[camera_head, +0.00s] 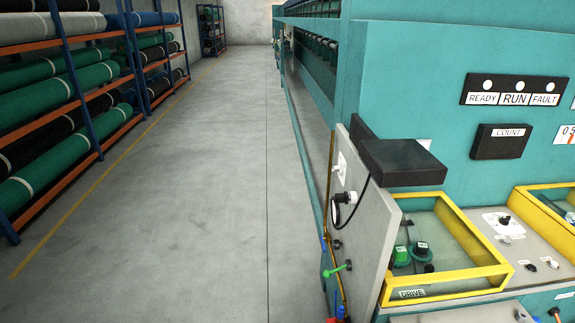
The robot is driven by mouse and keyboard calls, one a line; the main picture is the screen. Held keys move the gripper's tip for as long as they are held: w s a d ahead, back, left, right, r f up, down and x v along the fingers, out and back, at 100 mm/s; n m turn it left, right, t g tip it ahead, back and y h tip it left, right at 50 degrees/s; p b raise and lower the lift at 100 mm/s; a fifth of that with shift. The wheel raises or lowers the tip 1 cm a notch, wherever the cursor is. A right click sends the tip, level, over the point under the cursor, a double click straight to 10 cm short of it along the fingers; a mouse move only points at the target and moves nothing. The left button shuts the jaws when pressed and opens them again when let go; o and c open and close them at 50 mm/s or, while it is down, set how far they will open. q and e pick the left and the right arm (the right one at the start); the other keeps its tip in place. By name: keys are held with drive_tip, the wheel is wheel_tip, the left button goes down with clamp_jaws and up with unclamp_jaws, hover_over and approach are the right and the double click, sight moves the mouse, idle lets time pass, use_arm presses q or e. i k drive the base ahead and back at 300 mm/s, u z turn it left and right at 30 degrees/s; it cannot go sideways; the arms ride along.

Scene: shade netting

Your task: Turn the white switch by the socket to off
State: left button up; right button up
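A grey upright panel (368,235) stands edge-on at the left end of the teal machine. On its left face is a small white fitting (341,168), which looks like the white switch, but its setting is too small to tell. Just below it, a white and black plug or socket (346,198) sticks out, with a black cord looping from it. Neither of my grippers is in view.
A black box (403,162) juts out beside the panel top. A green-ended lever (340,268) sticks out lower down. Yellow-framed clear covers (470,245) lie on the console. The aisle floor (220,190) to the left is clear; racks of rolled netting (60,90) line its far side.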

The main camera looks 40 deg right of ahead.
sight(339, 168)
drive_tip(key=u, duration=0.25)
drive_tip(key=i, duration=0.8)
drive_tip(key=z, duration=0.8)
drive_tip(key=i, duration=0.75)
drive_tip(key=z, duration=0.85)
